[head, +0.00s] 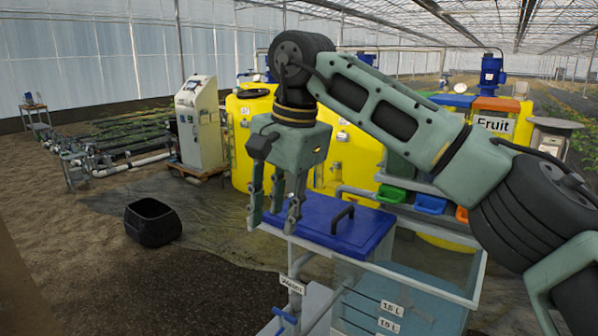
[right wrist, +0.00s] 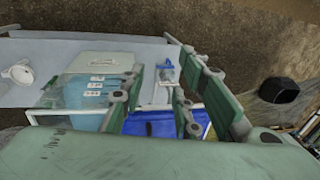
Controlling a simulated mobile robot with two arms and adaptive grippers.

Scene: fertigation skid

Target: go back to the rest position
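My right gripper (head: 277,211) hangs in the middle of the head view with its fingers pointing down. Its fingers are apart with nothing between them. It appears in front of a tank with a blue lid (head: 330,222) and a dark handle; I cannot tell the gap between them. In the right wrist view the fingers (right wrist: 158,88) are also spread and empty, with the blue lid (right wrist: 150,123) seen past them. My right arm reaches in from the right side of the head view. My left gripper is not in view.
Yellow tanks (head: 245,133) and a pale control cabinet (head: 200,122) stand behind. Small green, blue and orange bins (head: 430,203) sit right of the lid. A black tub (head: 152,222) stands on the floor at left. Bare floor (head: 60,250) lies open at left.

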